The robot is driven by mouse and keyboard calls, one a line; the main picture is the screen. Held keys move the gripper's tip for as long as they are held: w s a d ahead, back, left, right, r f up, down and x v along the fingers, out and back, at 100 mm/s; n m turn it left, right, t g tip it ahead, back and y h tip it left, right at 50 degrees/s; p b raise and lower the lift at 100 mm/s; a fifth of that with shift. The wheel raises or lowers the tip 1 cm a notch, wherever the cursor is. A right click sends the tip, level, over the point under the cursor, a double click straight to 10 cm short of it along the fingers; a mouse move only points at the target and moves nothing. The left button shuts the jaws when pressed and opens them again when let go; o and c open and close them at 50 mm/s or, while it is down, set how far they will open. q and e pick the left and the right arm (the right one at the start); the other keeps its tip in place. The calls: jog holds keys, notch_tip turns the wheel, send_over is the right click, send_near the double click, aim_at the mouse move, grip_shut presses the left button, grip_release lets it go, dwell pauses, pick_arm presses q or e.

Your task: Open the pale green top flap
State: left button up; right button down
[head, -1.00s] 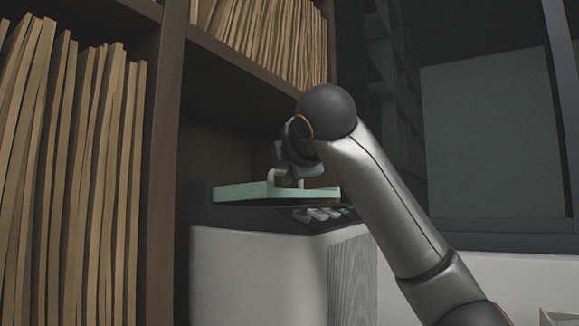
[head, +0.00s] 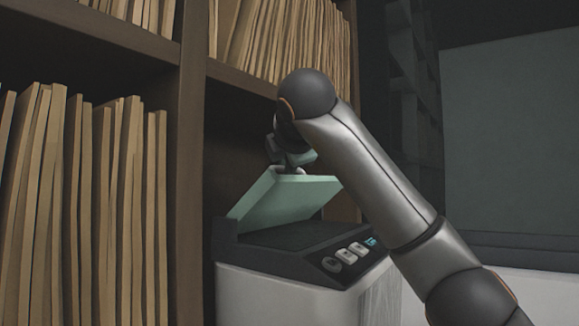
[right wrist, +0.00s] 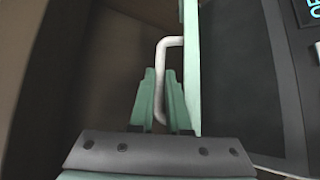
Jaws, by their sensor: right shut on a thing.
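The pale green top flap (head: 288,205) of the press is tilted up, its front edge raised off the dark top plate (head: 285,236). In the right wrist view the flap (right wrist: 192,60) shows edge-on beside its white handle (right wrist: 164,75). My right gripper (right wrist: 163,98) has its green fingers shut around the handle. In the head view the right gripper (head: 288,162) is at the flap's raised edge, partly hidden by my own arm. My left gripper does not show.
The press has a white body (head: 290,294) and a dark control panel (head: 348,256) with buttons and a small lit display. A wooden shelf (head: 192,150) with files stands at left and behind. A grey panel (head: 510,130) is at the back right.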

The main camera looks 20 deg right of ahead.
jog(key=shift+w+a+r, duration=0.1)
jog(key=shift+a+r, duration=0.05)
dwell(0.3)
jog(key=c, duration=1.2)
grip_release()
jog(key=shift+s+a, duration=0.1)
jog(key=shift+s, duration=0.2)
jog(key=b+v, duration=0.3)
jog(key=v, duration=0.9)
jog(key=shift+r, duration=0.2)
jog(key=shift+f, duration=0.1)
